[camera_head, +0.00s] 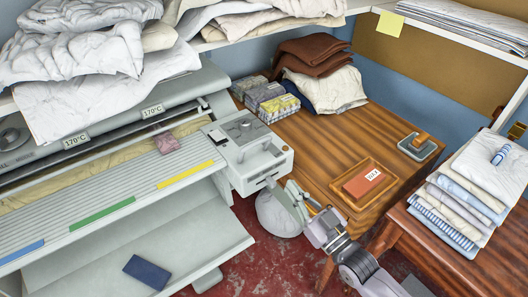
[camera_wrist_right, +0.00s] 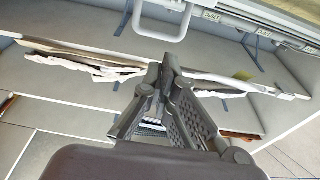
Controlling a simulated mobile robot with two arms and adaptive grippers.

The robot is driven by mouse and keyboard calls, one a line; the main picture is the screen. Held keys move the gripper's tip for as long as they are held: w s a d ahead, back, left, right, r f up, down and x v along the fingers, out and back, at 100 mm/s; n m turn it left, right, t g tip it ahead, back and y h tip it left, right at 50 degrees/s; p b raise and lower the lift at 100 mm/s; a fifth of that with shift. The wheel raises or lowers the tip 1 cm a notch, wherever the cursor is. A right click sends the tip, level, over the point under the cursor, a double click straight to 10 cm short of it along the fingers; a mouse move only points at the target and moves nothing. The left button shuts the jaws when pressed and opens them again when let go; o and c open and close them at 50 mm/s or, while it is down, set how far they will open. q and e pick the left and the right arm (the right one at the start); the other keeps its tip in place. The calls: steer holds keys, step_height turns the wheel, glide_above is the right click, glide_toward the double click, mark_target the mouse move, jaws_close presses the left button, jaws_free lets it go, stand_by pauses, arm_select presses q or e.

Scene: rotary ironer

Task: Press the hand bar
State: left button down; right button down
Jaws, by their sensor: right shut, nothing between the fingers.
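The rotary ironer (camera_head: 150,185) fills the left of the head view, with a long dark gap under its grey cover. A long pale bar (camera_head: 115,136) runs along that gap; I cannot tell for sure that it is the hand bar. A pale control box (camera_head: 262,160) stands at the ironer's right end. My right gripper (camera_head: 292,191) is shut and empty, just in front of the box's lower right side; I cannot tell whether it touches. In the right wrist view its fingers (camera_wrist_right: 165,75) are together, below a light U-shaped handle (camera_wrist_right: 150,25). My left gripper is out of view.
A wooden table (camera_head: 325,140) with small boxes, folded cloths and a red block in a tray stands right of the ironer. Folded linen (camera_head: 470,190) lies on another table at right. A shelf with bulky linen overhangs the ironer. A dark blue item (camera_head: 147,272) lies on the lower tray.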

steer(key=p+x, duration=0.2)
steer(key=x, duration=1.1)
steer(key=shift+w+a, duration=0.15)
steer(key=shift+p, duration=0.3)
